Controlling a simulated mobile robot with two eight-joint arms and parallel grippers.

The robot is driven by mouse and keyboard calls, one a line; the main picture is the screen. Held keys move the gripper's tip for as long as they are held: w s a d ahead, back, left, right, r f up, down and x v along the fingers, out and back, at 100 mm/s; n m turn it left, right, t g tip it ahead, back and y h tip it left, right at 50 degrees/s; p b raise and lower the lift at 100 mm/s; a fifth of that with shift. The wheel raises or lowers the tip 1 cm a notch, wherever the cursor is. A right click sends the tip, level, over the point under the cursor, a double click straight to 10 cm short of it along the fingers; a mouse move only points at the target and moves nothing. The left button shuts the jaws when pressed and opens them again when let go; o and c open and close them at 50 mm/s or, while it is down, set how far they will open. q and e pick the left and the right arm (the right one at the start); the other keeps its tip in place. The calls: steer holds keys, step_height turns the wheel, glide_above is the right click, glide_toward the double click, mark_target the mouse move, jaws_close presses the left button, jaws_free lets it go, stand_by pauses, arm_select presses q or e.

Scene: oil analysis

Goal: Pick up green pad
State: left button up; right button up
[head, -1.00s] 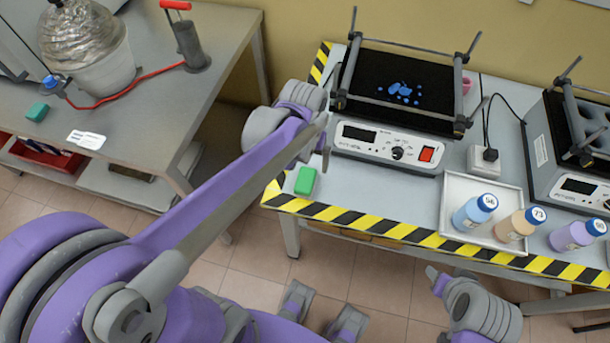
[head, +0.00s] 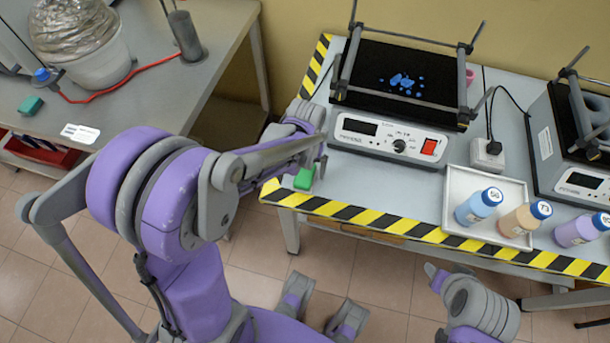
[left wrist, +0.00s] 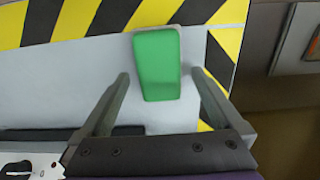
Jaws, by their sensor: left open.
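A green pad (head: 304,179) lies on the grey table near its front left corner, just inside the striped edge. In the left wrist view the green pad (left wrist: 157,62) shows as a rounded block between the two fingers, partly beyond their tips. My left gripper (head: 313,166) is open and empty, right by the pad; it also shows in the left wrist view (left wrist: 160,76) with a gap on each side of the pad. My right gripper (head: 436,278) is low at the front of the table, and its jaws are unclear.
A second green block (head: 31,105) lies on the left table. A hot plate device (head: 385,142) stands just behind the pad. A white tray (head: 456,185) with bottles is to the right. Yellow-black tape (head: 350,215) marks the table edge.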

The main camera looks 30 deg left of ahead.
mark_target(306, 170)
arm_select(q)
steer(key=shift+f, duration=0.4)
steer(key=shift+c, duration=0.3)
steer(key=c, duration=1.4)
step_height(306, 170, up, 10)
steer(key=shift+r+p, duration=0.1)
steer(key=shift+p, duration=0.65)
